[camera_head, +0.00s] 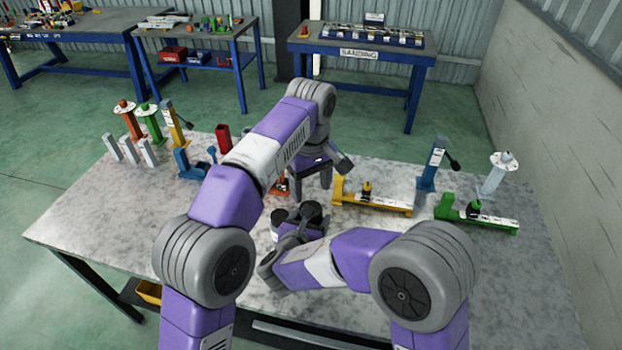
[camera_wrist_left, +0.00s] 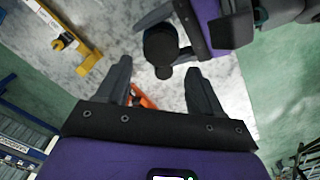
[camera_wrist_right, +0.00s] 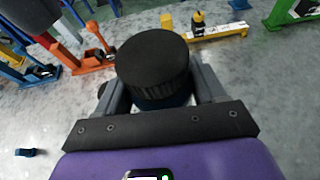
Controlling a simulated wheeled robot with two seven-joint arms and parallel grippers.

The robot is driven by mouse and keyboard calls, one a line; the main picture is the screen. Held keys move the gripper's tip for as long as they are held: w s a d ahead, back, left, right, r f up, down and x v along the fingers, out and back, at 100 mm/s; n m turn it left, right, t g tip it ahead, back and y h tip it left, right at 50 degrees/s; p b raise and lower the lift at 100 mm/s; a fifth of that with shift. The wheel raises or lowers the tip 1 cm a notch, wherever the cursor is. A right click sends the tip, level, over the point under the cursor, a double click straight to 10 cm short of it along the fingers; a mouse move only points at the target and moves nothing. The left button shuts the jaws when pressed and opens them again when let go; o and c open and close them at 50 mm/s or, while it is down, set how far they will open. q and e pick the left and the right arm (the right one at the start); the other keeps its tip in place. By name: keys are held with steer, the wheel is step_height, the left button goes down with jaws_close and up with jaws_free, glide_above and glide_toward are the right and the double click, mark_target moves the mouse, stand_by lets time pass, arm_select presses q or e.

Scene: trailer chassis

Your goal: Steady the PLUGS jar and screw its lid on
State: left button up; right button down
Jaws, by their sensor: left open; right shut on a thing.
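The PLUGS jar shows in the right wrist view as a dark blue body (camera_wrist_right: 165,102) under a wide black ridged lid (camera_wrist_right: 153,58). My right gripper (camera_wrist_right: 157,85) is shut on the jar body, one finger at each side. The lid sits at the top of the jar; whether it is threaded on I cannot tell. In the left wrist view a round black top (camera_wrist_left: 160,42) lies just beyond my open left gripper (camera_wrist_left: 157,70), with a smaller dark round piece overlapping it. In the head view my left gripper (camera_head: 311,186) points down above the dark round tops. The label is hidden.
An orange jack (camera_wrist_right: 92,58) stands close behind the jar. A yellow jack (camera_head: 372,203) and a green jack (camera_head: 475,213) lie to the right. Blue and red parts stand at the left back. The bench's left front (camera_head: 110,230) is clear.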

mark_target(312, 205)
arm_select(q)
steer(key=shift+f, duration=3.2)
steer(key=c, duration=0.9)
steer(key=m, duration=0.4)
steer(key=shift+m, duration=0.4)
steer(key=m, duration=0.3)
steer(key=shift+m, duration=0.4)
steer(key=m, duration=0.7)
steer(key=o, duration=1.3)
steer(key=shift+s, duration=0.1)
steer(key=shift+c, duration=0.2)
step_height(312, 205, up, 12)
